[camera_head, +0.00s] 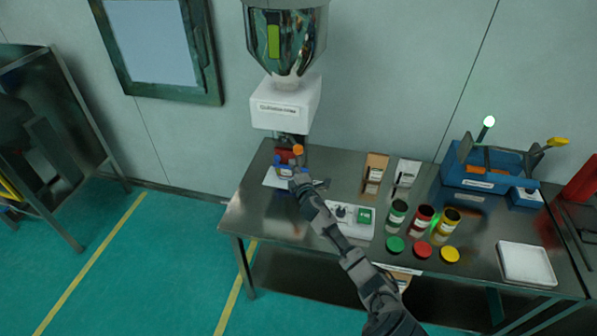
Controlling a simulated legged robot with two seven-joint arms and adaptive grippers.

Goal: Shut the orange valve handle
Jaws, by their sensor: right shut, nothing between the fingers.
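A small round orange part (298,149), which looks like the valve handle, shows below the white box of the sieve machine (285,104). Whether it is turned open or shut is too small to tell. My right arm reaches in from the bottom of the picture. My right gripper (300,175) is shut and empty, just below and in front of the orange part. I cannot tell whether they touch. The gripper partly hides the red and blue items (283,168) on a white sheet under the machine. My left gripper is not in view.
Green, red and yellow jars (422,219) with lids stand to the right. Green floor at left is open.

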